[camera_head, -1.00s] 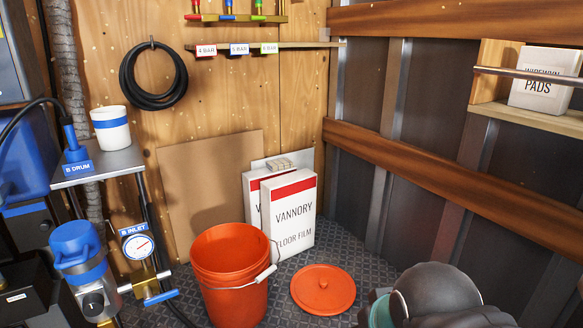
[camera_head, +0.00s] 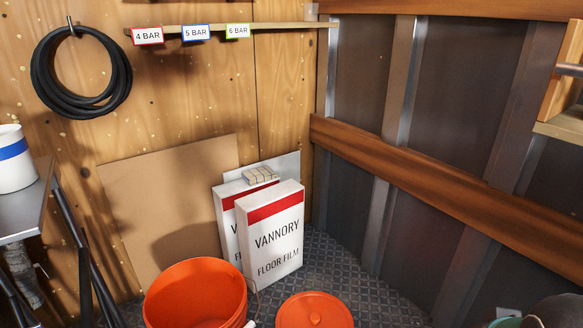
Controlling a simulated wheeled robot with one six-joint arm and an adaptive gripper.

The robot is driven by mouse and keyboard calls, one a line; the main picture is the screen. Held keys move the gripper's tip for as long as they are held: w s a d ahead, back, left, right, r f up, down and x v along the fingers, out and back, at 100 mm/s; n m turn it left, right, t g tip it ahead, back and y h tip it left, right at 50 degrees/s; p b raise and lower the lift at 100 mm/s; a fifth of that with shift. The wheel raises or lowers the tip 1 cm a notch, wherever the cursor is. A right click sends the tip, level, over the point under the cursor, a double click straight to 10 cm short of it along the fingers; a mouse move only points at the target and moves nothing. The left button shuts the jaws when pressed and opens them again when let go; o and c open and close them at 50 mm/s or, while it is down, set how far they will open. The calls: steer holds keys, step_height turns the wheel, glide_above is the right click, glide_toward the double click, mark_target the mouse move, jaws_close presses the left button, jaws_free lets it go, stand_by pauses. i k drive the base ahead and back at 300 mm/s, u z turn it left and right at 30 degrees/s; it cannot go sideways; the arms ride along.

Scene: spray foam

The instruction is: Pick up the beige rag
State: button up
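The beige rag (camera_head: 260,175) is a small folded piece with darker lines across it. It lies on top of the rear of two white boxes in the corner, behind the front box marked VANNORY FLOOR FILM (camera_head: 273,233). The rear box (camera_head: 228,218) is partly hidden by the front one. A grey-white sheet (camera_head: 285,166) stands behind the rag. My gripper is not in view.
An orange bucket (camera_head: 196,290) and an orange lid (camera_head: 314,312) are on the floor before the boxes. A brown board (camera_head: 165,205) leans on the wooden wall. A metal shelf (camera_head: 30,212) with a white cup (camera_head: 14,160) is at left.

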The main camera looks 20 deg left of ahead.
mark_target(254, 176)
steer(key=u, duration=0.05)
steer(key=i, duration=0.75)
steer(key=u, duration=0.8)
steer(key=i, duration=0.6)
steer(key=u, duration=0.5)
